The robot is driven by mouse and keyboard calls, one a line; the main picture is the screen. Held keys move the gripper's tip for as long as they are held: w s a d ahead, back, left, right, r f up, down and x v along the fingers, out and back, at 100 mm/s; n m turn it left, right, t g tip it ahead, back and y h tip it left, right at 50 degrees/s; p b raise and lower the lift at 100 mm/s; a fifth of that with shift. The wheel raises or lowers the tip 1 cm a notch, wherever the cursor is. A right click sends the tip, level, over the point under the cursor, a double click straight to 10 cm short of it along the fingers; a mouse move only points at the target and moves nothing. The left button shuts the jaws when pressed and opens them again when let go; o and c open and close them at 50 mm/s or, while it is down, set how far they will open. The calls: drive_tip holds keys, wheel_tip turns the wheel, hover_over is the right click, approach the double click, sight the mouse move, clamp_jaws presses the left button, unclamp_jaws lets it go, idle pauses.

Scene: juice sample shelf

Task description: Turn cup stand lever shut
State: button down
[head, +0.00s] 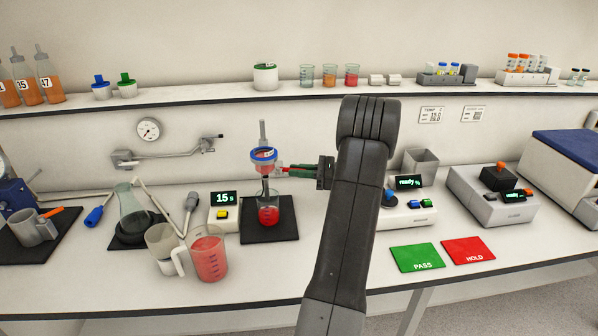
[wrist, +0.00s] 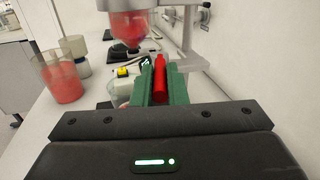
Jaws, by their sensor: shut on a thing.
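The cup stand (head: 262,135) holds a blue-rimmed cup (head: 263,155) with red juice above a flask (head: 268,211), which has red liquid in it. The cup's red underside (wrist: 133,27) shows at the top of the wrist view. My gripper (head: 290,169) reaches in from the right, just below the cup. Its green fingers are shut on the red lever (wrist: 159,80), which lies lengthwise between them in the wrist view.
A timer (head: 222,213) reading 15 s stands left of the black mat (head: 270,234) under the flask. A beaker of red juice (head: 208,256) stands front left. Green PASS (head: 417,257) and red HOLD (head: 468,250) pads lie at right. The counter front centre is clear.

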drive_tip(key=c, duration=1.5)
unclamp_jaws()
drive_tip(key=shift+o, duration=0.2)
drive_tip(key=d+b, duration=0.2)
drive_tip(key=d, duration=1.1)
drive_tip(key=shift+s+d+b, duration=0.3)
drive_tip(key=shift+s+d, duration=0.05)
drive_tip(key=shift+d, duration=0.05)
drive_tip(key=shift+a, duration=0.15)
drive_tip(key=a+p, duration=0.1)
drive_tip(key=a, duration=0.8)
drive_tip(key=a+p, duration=0.1)
drive_tip(key=a, duration=0.3)
drive_tip(key=shift+w+a+p, duration=0.3)
drive_tip(key=shift+w, duration=0.05)
